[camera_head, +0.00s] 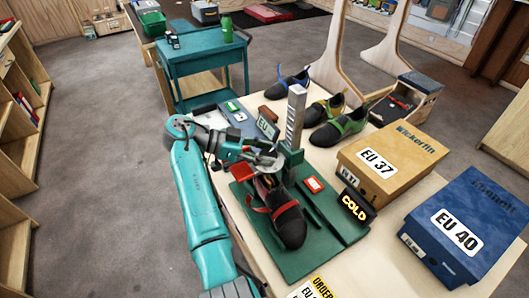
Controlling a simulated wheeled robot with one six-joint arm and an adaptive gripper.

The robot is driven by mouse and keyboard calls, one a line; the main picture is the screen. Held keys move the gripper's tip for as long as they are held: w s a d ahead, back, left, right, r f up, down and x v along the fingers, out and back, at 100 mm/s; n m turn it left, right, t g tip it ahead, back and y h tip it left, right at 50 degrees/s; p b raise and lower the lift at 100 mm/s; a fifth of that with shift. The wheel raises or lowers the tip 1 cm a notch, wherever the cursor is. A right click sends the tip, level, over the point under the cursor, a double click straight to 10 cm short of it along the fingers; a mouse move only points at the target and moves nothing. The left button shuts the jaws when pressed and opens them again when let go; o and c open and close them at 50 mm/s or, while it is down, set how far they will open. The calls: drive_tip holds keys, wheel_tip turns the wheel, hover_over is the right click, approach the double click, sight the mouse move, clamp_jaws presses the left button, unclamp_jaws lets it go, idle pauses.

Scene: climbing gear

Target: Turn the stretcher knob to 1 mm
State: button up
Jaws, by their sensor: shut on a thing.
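A black shoe with red straps (290,226) sits on a green stretcher base (325,243). A tall grey metal post with slots (296,112) stands behind the shoe. My gripper (266,160) reaches in from the left, just above the shoe's heel end and left of the post. It is shut on the stretcher knob, which the fingers mostly cover. A red part (268,181) shows just below the fingers, at the shoe opening. The knob's setting and any millimetre marks are too small or hidden to read.
A red block (242,171) lies left of my gripper. Several shoes stand behind. A teal cart (200,70) is at the back left.

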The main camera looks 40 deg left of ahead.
drive_tip(key=shift+f+m+g+h, duration=0.1)
drive_tip(key=shift+m+g+h, duration=0.3)
drive_tip(key=shift+m+g, duration=0.15)
drive_tip(key=o, duration=1.2)
drive_tip(key=shift+c, duration=0.2)
drive_tip(key=shift+n+t+y, duration=0.3)
drive_tip(key=shift+n+t, duration=0.05)
drive_tip(key=shift+n, duration=0.1)
